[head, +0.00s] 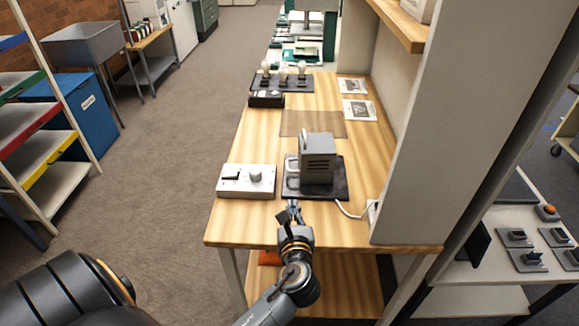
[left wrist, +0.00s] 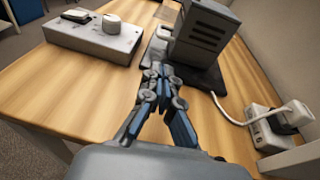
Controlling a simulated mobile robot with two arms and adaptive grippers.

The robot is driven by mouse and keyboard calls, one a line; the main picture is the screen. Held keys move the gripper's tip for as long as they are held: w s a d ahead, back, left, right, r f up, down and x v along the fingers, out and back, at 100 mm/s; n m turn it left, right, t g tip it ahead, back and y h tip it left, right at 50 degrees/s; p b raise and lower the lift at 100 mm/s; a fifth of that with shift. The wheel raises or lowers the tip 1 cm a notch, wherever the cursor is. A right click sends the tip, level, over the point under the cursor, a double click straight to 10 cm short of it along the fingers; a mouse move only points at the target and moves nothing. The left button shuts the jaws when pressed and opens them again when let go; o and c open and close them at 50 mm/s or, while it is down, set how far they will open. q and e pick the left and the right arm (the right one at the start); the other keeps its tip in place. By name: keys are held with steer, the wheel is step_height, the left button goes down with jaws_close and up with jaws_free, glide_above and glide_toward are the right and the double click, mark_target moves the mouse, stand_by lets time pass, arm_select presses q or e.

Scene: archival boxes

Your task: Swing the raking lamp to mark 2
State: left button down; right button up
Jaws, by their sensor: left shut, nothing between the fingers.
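The raking lamp appears to be the grey vented housing (head: 319,160) on a dark base plate (head: 340,191) on the wooden bench. A pale loop or handle (head: 292,172) stands at its left side. In the left wrist view the housing (left wrist: 203,38) is just beyond my fingers. My left gripper (head: 293,207) is shut and empty at the near edge of the base plate. In the left wrist view its fingertips (left wrist: 158,72) are together, close to the pale part; I cannot tell if they touch it. No numbered mark is legible. My right gripper is not in view.
A white control box (head: 246,181) with a switch and knob stands left of the lamp. A white cable runs from the lamp to a socket (left wrist: 270,128) at right. An upright panel (head: 440,120) bounds the bench's right side. Bare wood lies at the front left.

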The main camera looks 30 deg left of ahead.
mark_target(290, 172)
arm_select(q)
steer(key=shift+w+a, duration=0.25)
steer(key=shift+w, duration=0.1)
steer(key=shift+w+a+f, duration=0.1)
steer(key=shift+w+a, duration=0.15)
steer(key=shift+w, duration=0.1)
steer(key=x, duration=0.4)
steer(key=shift+w, duration=0.15)
steer(key=x, duration=0.6)
steer(key=shift+w+a+f, duration=0.1)
steer(key=shift+w+a, duration=0.05)
steer(key=shift+w, duration=0.05)
steer(key=shift+w+a+f, duration=0.1)
steer(key=shift+w+a, duration=0.25)
steer(key=shift+w, duration=0.1)
steer(key=shift+w+a, duration=0.1)
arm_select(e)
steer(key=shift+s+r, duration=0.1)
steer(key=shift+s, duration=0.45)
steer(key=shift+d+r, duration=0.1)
